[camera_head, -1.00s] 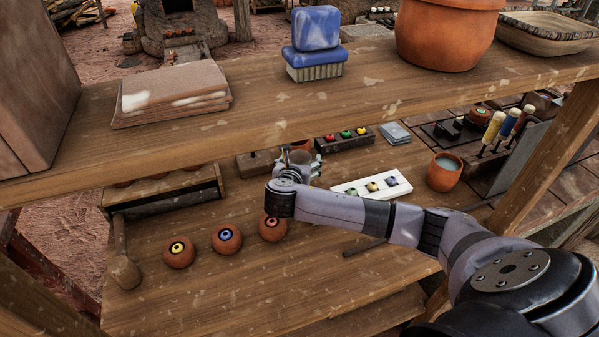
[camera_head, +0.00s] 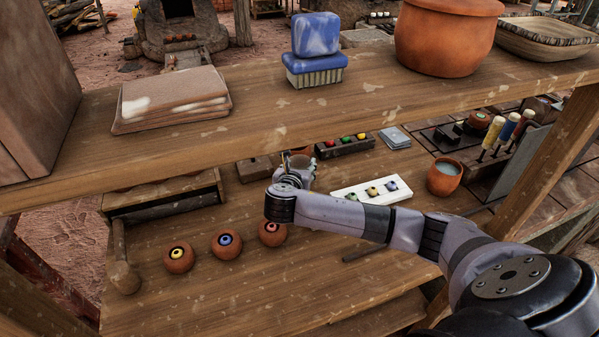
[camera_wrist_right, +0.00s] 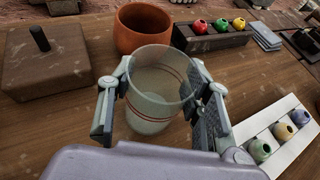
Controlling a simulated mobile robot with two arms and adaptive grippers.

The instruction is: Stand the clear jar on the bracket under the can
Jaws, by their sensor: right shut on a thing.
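The clear jar (camera_wrist_right: 158,84), with thin red bands, is upright between the fingers of my right gripper (camera_wrist_right: 160,92) in the wrist view. The fingers are shut on its sides. In the head view the right gripper (camera_head: 298,170) is over the lower wooden bench, and the jar (camera_head: 299,160) is partly hidden by it. I cannot tell whether the jar's base touches the bench. I cannot make out the bracket or the can in either view. My left gripper is not in view.
A terracotta cup (camera_wrist_right: 140,27) is just beyond the jar. A dark rack (camera_head: 345,145) and a white tray (camera_head: 372,191) hold coloured pots. A lidded wooden block (camera_wrist_right: 52,62) is to the left. The upper shelf (camera_head: 250,112) overhangs the bench, and round pots (camera_head: 226,243) stand in front.

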